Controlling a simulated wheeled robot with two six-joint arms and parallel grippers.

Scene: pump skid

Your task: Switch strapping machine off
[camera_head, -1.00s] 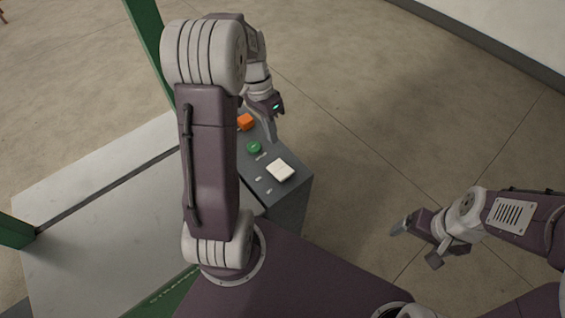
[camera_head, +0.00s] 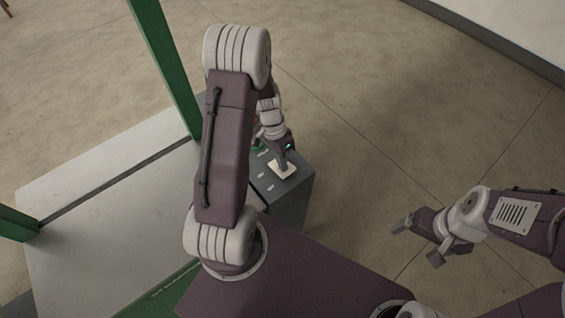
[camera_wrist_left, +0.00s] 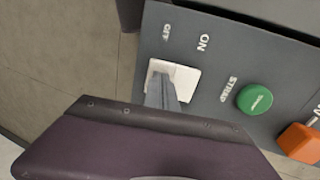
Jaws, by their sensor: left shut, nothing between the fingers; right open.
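The strapping machine's grey control panel (camera_head: 296,192) has a white rocker switch (camera_head: 275,171) at its near end. The left wrist view shows the switch (camera_wrist_left: 186,75) beside the labels OFF and ON. My left gripper (camera_head: 283,165) is shut and empty, pointing down at the switch. In the left wrist view its fingertips (camera_wrist_left: 160,82) overlap the switch's OFF side; I cannot tell whether they touch. The fingers hide part of the switch. My right gripper (camera_head: 418,240) is open and empty, over the floor at the right.
A green STRAP button (camera_wrist_left: 254,99) and an orange button (camera_wrist_left: 300,143) sit on the same panel. The pale machine top (camera_head: 100,235) lies left, with a green post (camera_head: 165,70) rising behind it. The floor to the right is clear.

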